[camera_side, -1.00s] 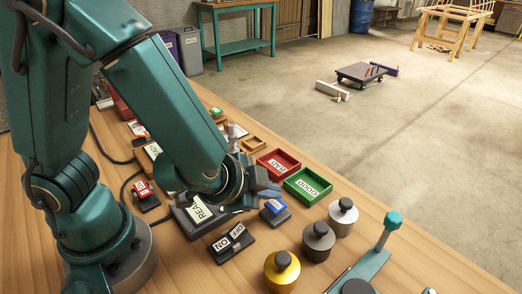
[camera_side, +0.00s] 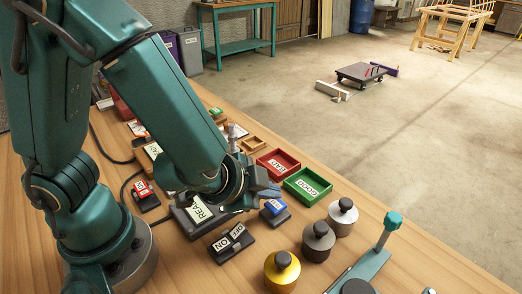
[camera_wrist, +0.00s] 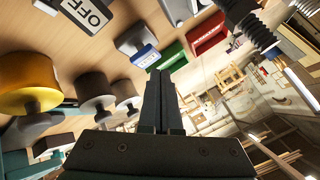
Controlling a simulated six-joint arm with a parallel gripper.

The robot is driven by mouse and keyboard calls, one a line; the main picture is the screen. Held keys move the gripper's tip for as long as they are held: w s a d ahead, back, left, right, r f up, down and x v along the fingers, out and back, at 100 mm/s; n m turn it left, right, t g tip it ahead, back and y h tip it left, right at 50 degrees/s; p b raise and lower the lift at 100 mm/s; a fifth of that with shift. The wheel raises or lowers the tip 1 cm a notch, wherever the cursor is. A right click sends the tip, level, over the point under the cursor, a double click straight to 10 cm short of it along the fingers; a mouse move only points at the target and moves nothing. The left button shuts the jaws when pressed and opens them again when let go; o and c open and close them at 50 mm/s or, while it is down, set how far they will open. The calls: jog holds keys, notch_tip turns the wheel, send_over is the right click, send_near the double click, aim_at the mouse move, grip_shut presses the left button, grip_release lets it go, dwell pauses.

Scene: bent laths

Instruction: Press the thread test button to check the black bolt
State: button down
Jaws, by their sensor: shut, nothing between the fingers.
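My gripper (camera_wrist: 160,75) is shut and empty, its two fingers pressed together in the wrist view. In the side view it is mostly hidden behind my arm, near the blue-topped button box (camera_side: 274,209). That box also shows in the wrist view (camera_wrist: 144,55), beyond my fingertips and apart from them. I cannot read either button's label surely, so I cannot tell which is the thread test button. A dark threaded shaft (camera_wrist: 247,24), perhaps the black bolt, shows at the wrist view's upper right.
A READ-labelled device (camera_side: 199,211) and an ON/OFF switch box (camera_side: 231,243) stand close by. A red BAD tray (camera_side: 278,164) and green GOOD tray (camera_side: 308,186) lie behind. Gold (camera_side: 282,271), dark grey (camera_side: 318,241) and silver (camera_side: 342,217) knobbed weights stand at the right.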

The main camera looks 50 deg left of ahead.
aim_at(270, 206)
dwell(0.7)
jog(key=shift+f, duration=0.45)
jog(key=shift+f, duration=0.75)
dwell(0.7)
jog(key=shift+r, duration=1.2)
jog(key=shift+r, duration=2.5)
